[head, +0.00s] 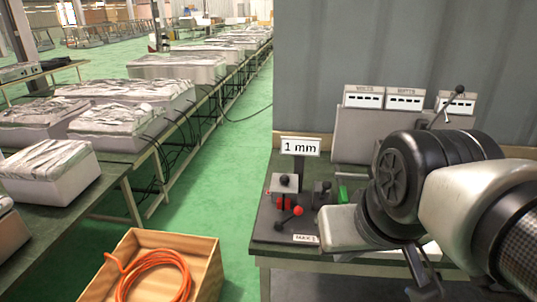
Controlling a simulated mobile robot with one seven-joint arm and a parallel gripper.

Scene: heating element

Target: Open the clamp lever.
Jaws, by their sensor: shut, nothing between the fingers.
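A small fixture on the dark workbench (268,222) has a grey block with a black ball knob (284,180) on top and red parts below. A short lever with a red ball (298,211) sticks out at its lower right. I cannot tell which of these is the clamp lever, or its exact position. My gripper (340,228) shows as a pale hand body just right of the red ball, seemingly apart from it. It is shut and empty; its fingertips are not clearly visible. My arm comes in from the right and hides the bench behind it.
A "1 mm" sign (300,147) stands behind the fixture. A dark device (322,193) and a green part (343,192) sit beside it. A grey cabinet (352,135) with labelled panels stands behind. A wooden box (205,262) with an orange hose (155,275) is on the floor at left.

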